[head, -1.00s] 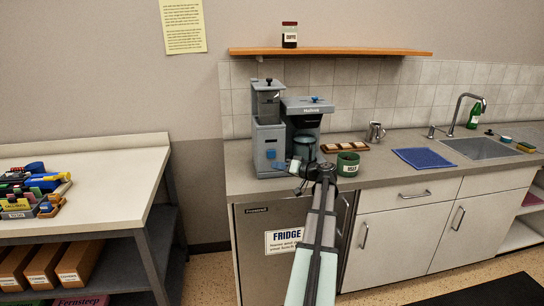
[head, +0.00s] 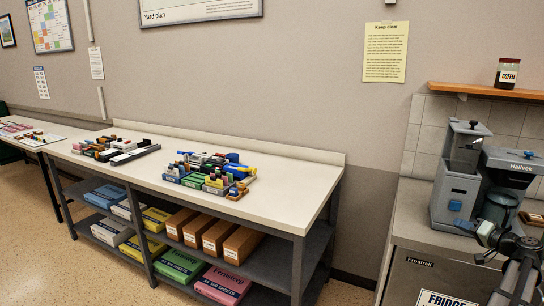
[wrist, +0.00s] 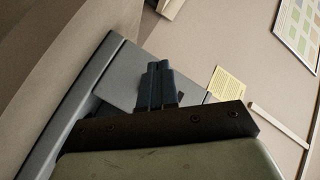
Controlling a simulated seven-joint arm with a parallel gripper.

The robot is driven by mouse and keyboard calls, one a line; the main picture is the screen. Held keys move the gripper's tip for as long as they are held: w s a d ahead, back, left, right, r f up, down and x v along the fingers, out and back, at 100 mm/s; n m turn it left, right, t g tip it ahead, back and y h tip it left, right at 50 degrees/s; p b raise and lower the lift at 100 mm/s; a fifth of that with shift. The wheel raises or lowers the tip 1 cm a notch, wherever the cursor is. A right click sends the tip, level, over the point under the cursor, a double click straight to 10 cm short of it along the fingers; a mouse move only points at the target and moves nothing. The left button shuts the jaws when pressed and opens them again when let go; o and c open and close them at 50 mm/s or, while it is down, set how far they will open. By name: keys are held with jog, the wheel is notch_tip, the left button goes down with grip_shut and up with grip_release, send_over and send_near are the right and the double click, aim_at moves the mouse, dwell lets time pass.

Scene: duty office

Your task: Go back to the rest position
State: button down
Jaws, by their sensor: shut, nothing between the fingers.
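My gripper (head: 468,227) is at the lower right of the head view, in front of the grey coffee machine (head: 456,185) and above the counter's left end. In the wrist view its two dark fingers (wrist: 158,72) stand together, shut and empty. Part of my arm runs down to the lower right edge of the head view.
A long white-topped bench (head: 290,195) with trays of stationery (head: 210,172) stands at the left. Boxes and paper packs fill its shelves. A fridge (head: 420,275) is under the counter. A wooden shelf (head: 470,89) holds a coffee jar (head: 508,73).

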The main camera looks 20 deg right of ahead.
jog(key=s+a+f+m+g+h, duration=0.15)
jog(key=s+f+g, duration=0.25)
jog(key=f, duration=0.5)
jog(key=s+a+f+m+g+y, duration=0.1)
jog(key=s+a+f+m+g, duration=0.25)
jog(key=f, duration=0.45)
jog(key=s+a+f+n+g+y, duration=0.2)
jog(key=a+f+n+g, duration=0.45)
jog(key=a+f, duration=1.9)
jog(key=s+a+f+n+g, duration=0.2)
jog(key=s+a+f, duration=0.3)
jog(key=a, duration=0.7)
jog(key=s+a+f+n+g+h, duration=0.1)
jog(key=s+a+f+n+g, duration=0.2)
jog(key=a, duration=0.9)
jog(key=s+a+f+n+g, duration=0.3)
jog(key=s+a+f, duration=0.4)
jog(key=a, duration=0.5)
jog(key=shift+s+a+f+g, duration=0.3)
jog(key=shift+s+f, duration=0.05)
